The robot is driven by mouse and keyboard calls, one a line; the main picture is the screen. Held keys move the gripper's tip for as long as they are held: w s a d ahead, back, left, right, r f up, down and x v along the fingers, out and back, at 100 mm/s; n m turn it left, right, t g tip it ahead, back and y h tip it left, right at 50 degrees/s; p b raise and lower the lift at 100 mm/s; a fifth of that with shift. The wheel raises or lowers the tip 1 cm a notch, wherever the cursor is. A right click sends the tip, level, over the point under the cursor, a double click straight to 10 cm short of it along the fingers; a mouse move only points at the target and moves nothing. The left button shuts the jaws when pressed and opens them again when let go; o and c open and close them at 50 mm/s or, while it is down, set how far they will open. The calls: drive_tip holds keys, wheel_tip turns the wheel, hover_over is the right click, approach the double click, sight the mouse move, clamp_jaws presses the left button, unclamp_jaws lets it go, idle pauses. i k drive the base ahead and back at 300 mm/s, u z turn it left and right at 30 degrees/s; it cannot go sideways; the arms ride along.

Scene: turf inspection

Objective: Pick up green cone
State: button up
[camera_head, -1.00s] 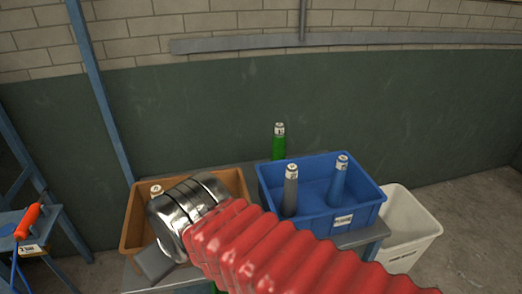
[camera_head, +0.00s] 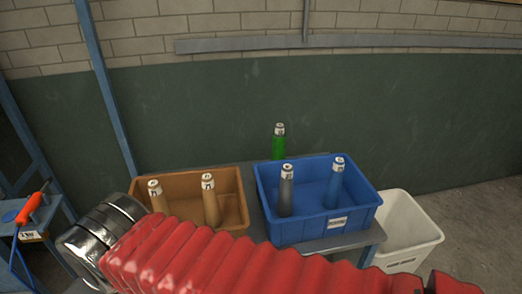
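The green cone (camera_head: 279,143) is a slim green piece with a pale labelled top. It stands upright behind the blue bin (camera_head: 283,230), near the back edge of the table, and its lower part is hidden by the bin. My arm, with a red ribbed sleeve and a shiny metal section, crosses the lower part of the view to the left. My gripper fingers are not visible in this view.
The blue bin holds a grey cone (camera_head: 286,191) and a blue cone (camera_head: 334,184). An orange-brown bin (camera_head: 232,181) holds two tan cones (camera_head: 210,200). A white bin (camera_head: 408,232) stands at right. A blue stand with an orange-handled tool (camera_head: 29,208) is at left. A dark green wall is behind.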

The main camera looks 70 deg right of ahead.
sight(278, 148)
drive_tip(key=u, duration=0.35)
drive_tip(key=k, duration=2.2)
drive_tip(key=z, duration=0.5)
drive_tip(key=i, duration=1)
drive_tip(key=z, duration=0.05)
